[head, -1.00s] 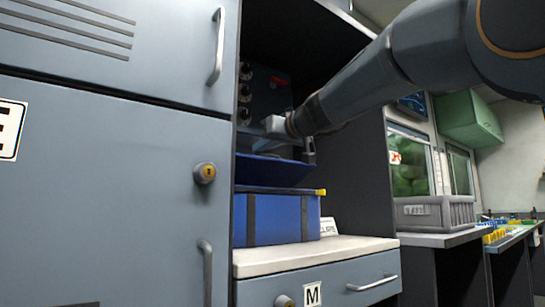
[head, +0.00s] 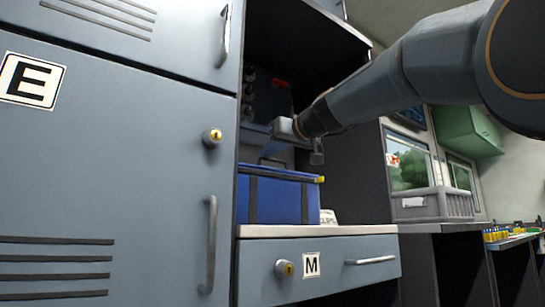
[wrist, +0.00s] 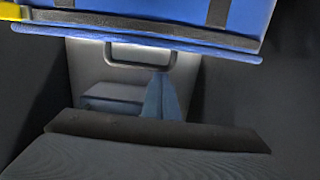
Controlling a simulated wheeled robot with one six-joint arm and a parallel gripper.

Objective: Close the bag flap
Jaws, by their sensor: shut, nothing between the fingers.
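The blue bag (head: 278,200) with dark straps and a yellow corner tab stands on the pale counter inside the cabinet recess. Its blue flap (head: 282,172) lies low along the bag's top, close to the rim; I cannot tell whether it is fully flat. My gripper (head: 272,150) is shut and empty, just above the flap, partly hidden by my wrist; whether it touches the flap is unclear. In the wrist view the bag's blue side (wrist: 150,12) with its dark-edged border fills the top of the picture.
A dark panel with knobs (head: 249,92) stands behind the bag. The grey locker door (head: 110,170) is close on the left. Below the counter (head: 315,230) is a shut drawer marked M (head: 311,265). A grey crate (head: 435,204) stands farther right.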

